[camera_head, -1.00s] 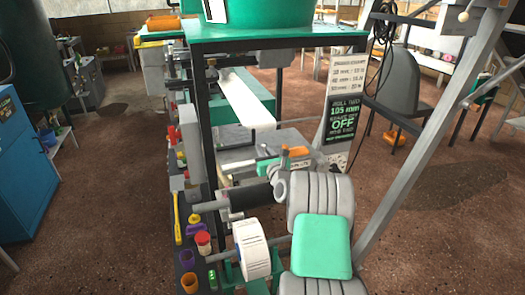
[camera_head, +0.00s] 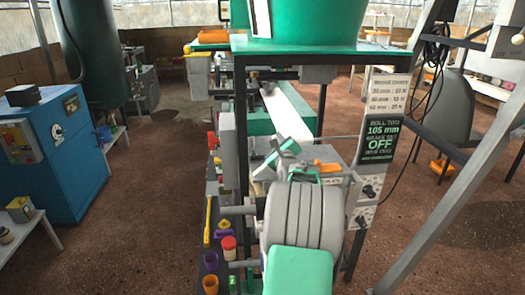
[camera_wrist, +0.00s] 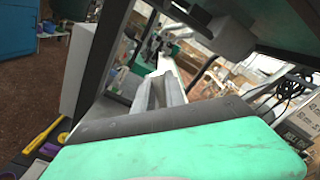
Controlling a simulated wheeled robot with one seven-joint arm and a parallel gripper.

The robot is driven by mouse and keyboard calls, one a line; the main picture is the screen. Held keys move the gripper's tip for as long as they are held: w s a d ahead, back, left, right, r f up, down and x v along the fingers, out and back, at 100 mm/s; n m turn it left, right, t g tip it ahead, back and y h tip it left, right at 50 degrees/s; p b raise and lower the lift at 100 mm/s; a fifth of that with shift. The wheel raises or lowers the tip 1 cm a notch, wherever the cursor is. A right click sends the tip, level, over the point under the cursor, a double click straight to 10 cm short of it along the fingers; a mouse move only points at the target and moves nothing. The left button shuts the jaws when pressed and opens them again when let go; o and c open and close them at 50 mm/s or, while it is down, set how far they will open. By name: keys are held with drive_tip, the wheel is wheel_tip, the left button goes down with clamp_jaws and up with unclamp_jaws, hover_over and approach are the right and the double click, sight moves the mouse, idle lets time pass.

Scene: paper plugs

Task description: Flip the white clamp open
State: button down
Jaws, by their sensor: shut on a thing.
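My gripper (camera_wrist: 158,92) shows in the wrist view as two grey fingers close together, pointing away toward a long white strip (camera_wrist: 168,66). The fingers are shut on a pale piece that I take to be the white clamp; its outline is hard to tell from them. In the head view the gripper is small and partly behind my own ribbed arm, over the machine's front end. The clamp's hinge and how far it is open cannot be made out.
The green-topped machine frame (camera_head: 325,45) stands close around the working spot, with a dark post (camera_head: 240,130) to the left. A roll-setting sign (camera_head: 382,135) hangs at right. Colored cups and a red-capped jar (camera_head: 229,247) line the left edge. Open floor lies further left.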

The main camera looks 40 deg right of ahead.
drive_tip(key=shift+w+a+r+n+b, duration=0.35)
drive_tip(key=shift+w+a+n+b, duration=0.1)
drive_tip(key=shift+a+n, duration=0.15)
drive_tip(key=shift+w+a+r+n+b, duration=0.35)
drive_tip(key=shift+w+a+n, duration=0.15)
drive_tip(key=shift+a+n, duration=0.15)
drive_tip(key=shift+w+a+r+n+b, duration=0.3)
drive_tip(key=shift+w+a+n+b, duration=0.15)
drive_tip(key=shift+a+n, duration=0.15)
drive_tip(key=c, duration=1.4)
unclamp_jaws()
drive_tip(key=shift+a, duration=0.1)
drive_tip(key=b+v, duration=0.1)
drive_tip(key=v, duration=0.6)
drive_tip(key=shift+s+a, duration=0.2)
drive_tip(key=shift+s, duration=0.1)
drive_tip(key=shift+a, duration=0.1)
